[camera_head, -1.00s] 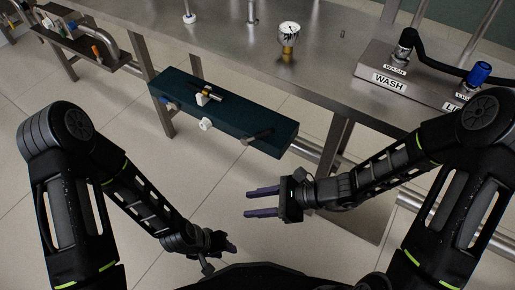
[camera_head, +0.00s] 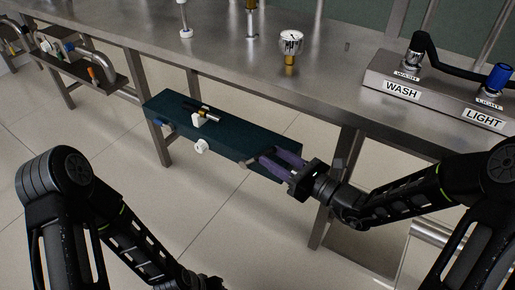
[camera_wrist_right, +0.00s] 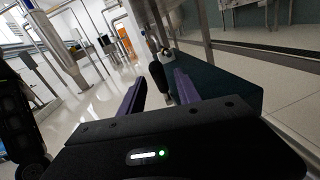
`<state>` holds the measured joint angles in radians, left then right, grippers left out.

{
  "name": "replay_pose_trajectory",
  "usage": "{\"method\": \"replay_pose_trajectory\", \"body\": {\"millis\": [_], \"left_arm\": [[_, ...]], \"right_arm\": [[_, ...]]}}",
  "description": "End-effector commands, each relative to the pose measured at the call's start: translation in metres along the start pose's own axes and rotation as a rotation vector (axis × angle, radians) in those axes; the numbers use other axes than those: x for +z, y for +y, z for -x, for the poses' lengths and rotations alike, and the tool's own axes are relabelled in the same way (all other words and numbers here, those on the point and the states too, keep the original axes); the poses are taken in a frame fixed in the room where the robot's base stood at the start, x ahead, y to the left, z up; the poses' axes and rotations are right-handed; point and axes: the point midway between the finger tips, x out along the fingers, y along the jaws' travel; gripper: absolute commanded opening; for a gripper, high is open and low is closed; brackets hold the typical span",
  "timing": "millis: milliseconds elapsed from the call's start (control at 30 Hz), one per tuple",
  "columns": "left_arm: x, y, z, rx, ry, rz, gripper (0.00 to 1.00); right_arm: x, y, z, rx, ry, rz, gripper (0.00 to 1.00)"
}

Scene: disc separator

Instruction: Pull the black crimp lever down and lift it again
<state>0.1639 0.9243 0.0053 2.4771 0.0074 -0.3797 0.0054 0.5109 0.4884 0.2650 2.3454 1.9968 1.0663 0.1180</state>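The black crimp lever (camera_wrist_right: 158,76) shows in the right wrist view as a dark rounded handle between the two purple fingers of my right gripper (camera_wrist_right: 160,84). A gap is visible on each side of it. The lever belongs to the dark teal box (camera_head: 222,136) hung at the table's front. In the head view my open right gripper (camera_head: 266,157) is at the right end of this box, and its fingers mostly hide the lever. My left gripper (camera_head: 205,283) is low at the bottom edge, mostly cut off, so its fingers cannot be read.
The steel table (camera_head: 335,72) runs behind the box, with a gauge (camera_head: 291,44) on it. A panel labelled WASH (camera_head: 401,90) and LIGHT stands at the right. Open floor lies in front.

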Motion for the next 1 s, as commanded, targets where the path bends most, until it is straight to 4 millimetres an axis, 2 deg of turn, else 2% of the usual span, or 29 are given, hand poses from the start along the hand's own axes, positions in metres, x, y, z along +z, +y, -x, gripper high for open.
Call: {"method": "replay_pose_trajectory", "body": {"millis": [200,400,733,1000], "left_arm": [[-0.001,-0.004,-0.015,0.0,0.006,0.001,0.36],[-0.002,-0.006,-0.021,0.0,0.01,0.001,0.36],[-0.002,-0.006,-0.021,0.0,0.011,0.001,0.36],[-0.002,-0.006,-0.021,0.0,0.011,0.001,0.36]], "right_arm": [[-0.003,0.001,-0.035,0.004,-0.001,0.001,0.4],[-0.002,0.001,-0.058,0.001,0.0,0.0,0.4],[0.0,0.001,-0.061,0.0,0.001,-0.001,0.4],[-0.001,0.001,-0.061,0.0,0.001,-0.001,0.18]]}}
